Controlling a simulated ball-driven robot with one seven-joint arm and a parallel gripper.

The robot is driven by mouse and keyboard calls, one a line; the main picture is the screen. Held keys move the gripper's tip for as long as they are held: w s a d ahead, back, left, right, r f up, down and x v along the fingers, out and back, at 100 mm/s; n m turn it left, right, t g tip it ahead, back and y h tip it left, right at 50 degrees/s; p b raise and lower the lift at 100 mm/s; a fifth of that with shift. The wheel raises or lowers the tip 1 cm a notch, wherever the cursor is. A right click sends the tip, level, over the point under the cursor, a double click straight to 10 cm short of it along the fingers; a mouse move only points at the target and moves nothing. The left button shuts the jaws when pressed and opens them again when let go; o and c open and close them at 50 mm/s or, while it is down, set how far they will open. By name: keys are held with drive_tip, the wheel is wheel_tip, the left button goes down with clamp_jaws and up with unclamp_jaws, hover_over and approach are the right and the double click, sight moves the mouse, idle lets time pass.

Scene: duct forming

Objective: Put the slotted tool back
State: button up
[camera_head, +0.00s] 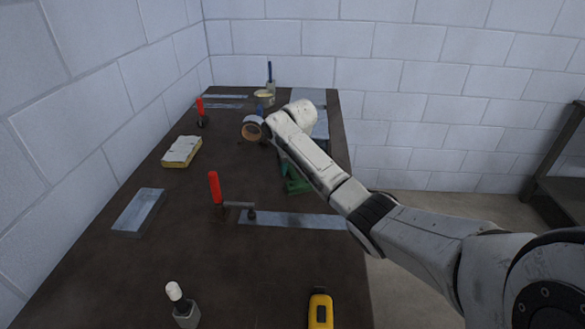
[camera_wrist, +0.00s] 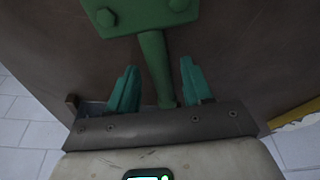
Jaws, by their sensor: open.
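A green tool (camera_wrist: 155,50) with a straight handle and a wide bolted head shows in the wrist view, lying over the dark tabletop. I cannot make out a slot in it. My gripper (camera_wrist: 158,88) has its two teal fingers apart, one on each side of the handle, with visible gaps between them and it. In the head view, the green piece (camera_head: 297,185) beside my forearm appears to be this tool, partly hidden by the arm. My gripper is mostly hidden behind the arm there.
The dark table (camera_head: 150,250) holds red-handled clamps (camera_head: 214,189), metal strips (camera_head: 300,220), a sponge (camera_head: 181,151), a tape roll (camera_head: 252,128), a white-capped bottle (camera_head: 182,305) and a yellow tool (camera_head: 320,310). A cup with a blue item (camera_head: 270,78) stands at the back. The front middle is clear.

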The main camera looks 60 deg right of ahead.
sight(296, 176)
drive_tip(key=v, duration=1.1)
drive_tip(key=shift+r, duration=0.4)
drive_tip(key=shift+s, duration=0.1)
